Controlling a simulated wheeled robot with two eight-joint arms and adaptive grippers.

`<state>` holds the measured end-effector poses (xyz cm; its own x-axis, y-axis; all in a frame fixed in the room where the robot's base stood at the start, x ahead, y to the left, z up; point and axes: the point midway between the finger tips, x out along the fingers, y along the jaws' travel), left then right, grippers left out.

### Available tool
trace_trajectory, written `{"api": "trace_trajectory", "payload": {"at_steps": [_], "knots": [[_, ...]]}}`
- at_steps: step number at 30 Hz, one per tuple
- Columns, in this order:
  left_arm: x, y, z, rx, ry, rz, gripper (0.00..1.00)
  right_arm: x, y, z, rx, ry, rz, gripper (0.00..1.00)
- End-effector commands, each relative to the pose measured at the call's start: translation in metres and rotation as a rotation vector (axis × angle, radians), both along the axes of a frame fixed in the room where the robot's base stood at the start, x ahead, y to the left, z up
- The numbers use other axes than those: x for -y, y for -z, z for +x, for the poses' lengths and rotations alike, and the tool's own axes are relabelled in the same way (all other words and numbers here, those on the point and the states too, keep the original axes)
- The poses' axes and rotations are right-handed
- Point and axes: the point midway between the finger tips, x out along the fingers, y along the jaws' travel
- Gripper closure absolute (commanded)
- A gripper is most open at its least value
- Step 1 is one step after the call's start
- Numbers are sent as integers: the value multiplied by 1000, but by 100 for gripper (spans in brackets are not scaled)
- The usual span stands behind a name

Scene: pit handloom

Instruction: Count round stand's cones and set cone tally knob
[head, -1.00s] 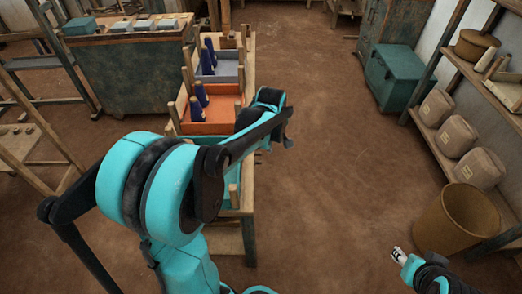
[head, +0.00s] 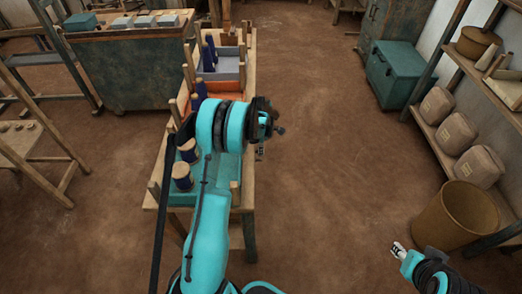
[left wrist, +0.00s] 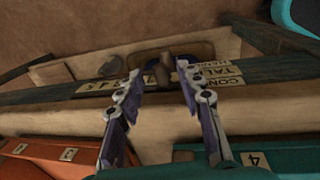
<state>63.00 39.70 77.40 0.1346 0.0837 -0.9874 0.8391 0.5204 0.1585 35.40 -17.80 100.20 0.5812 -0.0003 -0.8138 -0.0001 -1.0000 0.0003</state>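The stand with cones is a long wooden frame (head: 249,70) holding grey (head: 228,67), orange (head: 229,96) and teal (head: 221,194) trays. Two dark blue cones with pale tops (head: 182,177) show in the teal tray. Others show in the orange tray (head: 200,90) and grey tray (head: 207,58); my left arm hides part of the trays. My left gripper (left wrist: 160,80) is open, fingers either side of the knob. My right gripper (head: 398,250) is at lower right, empty.
A teal chest (head: 393,75) and shelves with several sacks (head: 455,133) line the right side. A brown bin (head: 455,215) stands near my right gripper. A dark cabinet (head: 130,75) is behind left. The floor between stand and shelves is clear.

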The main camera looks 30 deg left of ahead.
Motion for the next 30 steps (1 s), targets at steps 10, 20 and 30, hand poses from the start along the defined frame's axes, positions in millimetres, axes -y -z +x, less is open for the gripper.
{"api": "trace_trajectory", "payload": {"at_steps": [10,20,30], "knots": [[-2,19,3,0,1,0,63,0,6,0,0,0,0,60],[-1,18,3,0,1,0,100,0,6,0,0,0,0,60],[-18,19,30,1,0,1,100,0,7,0,0,0,0,60]]}}
